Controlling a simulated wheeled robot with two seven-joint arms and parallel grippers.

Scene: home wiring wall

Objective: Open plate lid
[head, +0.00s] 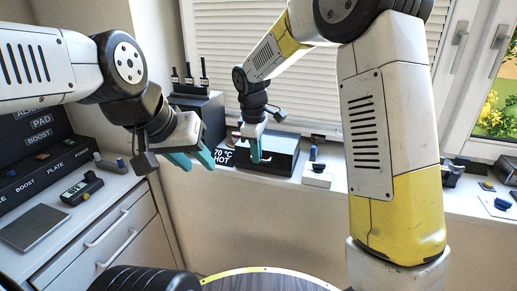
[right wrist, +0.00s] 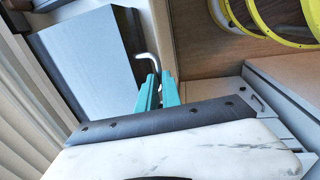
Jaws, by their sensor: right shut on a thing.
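The plate is a low black box (head: 281,158) on the window sill in the head view, with a "70 °C HOT" label at its left front. In the right wrist view, its flat grey-blue lid (right wrist: 85,58) appears closed, with a bent metal handle (right wrist: 144,59) at its edge. My right gripper (head: 256,159) is at the box's front. Its teal fingers (right wrist: 159,78) are close together at the handle, shut on it; the exact grip is partly hidden. My left gripper (head: 198,161) hangs to the left of the box, its teal fingers apart and empty.
A dark rack (head: 198,115) with several upright tools stands left of the plate. A small white block with a dark knob (head: 317,175) sits right of it. The left counter holds a green-display meter (head: 82,188) and a grey pad (head: 34,227). Window blinds are behind.

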